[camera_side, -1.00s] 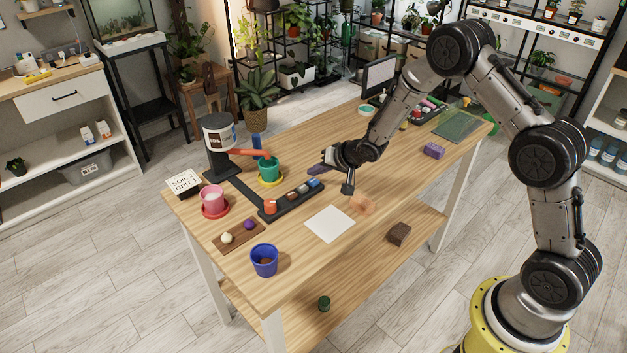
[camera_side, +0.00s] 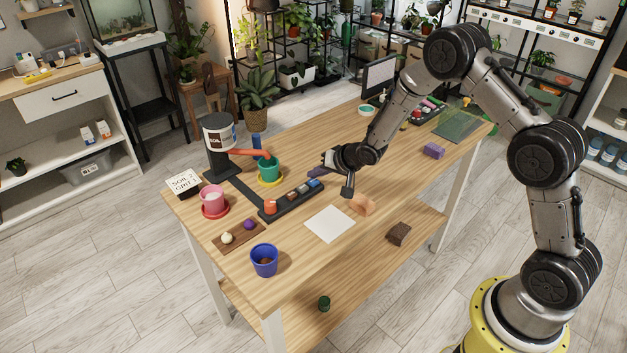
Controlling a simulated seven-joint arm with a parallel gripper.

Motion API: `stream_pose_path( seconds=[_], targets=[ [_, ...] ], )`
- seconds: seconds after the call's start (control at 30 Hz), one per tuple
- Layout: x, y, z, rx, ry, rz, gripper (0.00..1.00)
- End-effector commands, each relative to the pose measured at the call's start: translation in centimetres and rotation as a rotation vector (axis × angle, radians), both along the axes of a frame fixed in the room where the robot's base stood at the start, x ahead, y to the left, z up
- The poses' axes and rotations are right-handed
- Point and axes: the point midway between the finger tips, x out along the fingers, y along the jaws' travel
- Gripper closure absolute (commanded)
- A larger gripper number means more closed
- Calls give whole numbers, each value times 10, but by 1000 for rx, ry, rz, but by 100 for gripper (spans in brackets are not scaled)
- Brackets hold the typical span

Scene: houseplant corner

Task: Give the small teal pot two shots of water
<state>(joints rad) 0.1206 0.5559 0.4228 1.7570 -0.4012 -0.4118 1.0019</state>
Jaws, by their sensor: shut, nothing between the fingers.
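The small teal pot (camera_side: 269,168) stands upright on a yellow saucer (camera_side: 271,183) near the left end of the table. An orange arm (camera_side: 248,153) from the black dispenser stand reaches to its rim. A dark strip with several coloured pieces, orange to blue, (camera_side: 288,203) lies in front of the pot. My gripper (camera_side: 326,163) is shut and empty, just above the strip's far right end, to the right of the teal pot. A purple piece shows beside the fingertips; I cannot tell whether they touch it. The inside of the pot is too small to read.
A white canister (camera_side: 219,128) tops the stand. A white sheet (camera_side: 329,224) lies flat. A purple block (camera_side: 434,150) is at right; bare wood lies between.

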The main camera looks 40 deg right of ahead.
Motion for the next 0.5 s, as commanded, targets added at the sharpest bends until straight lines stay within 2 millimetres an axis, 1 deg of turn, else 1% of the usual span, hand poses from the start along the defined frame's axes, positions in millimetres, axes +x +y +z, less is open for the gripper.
stream_pose_path(
  seconds=[0.5],
  targets=[
    [0,0,-6,0,1,0,100]
  ],
)
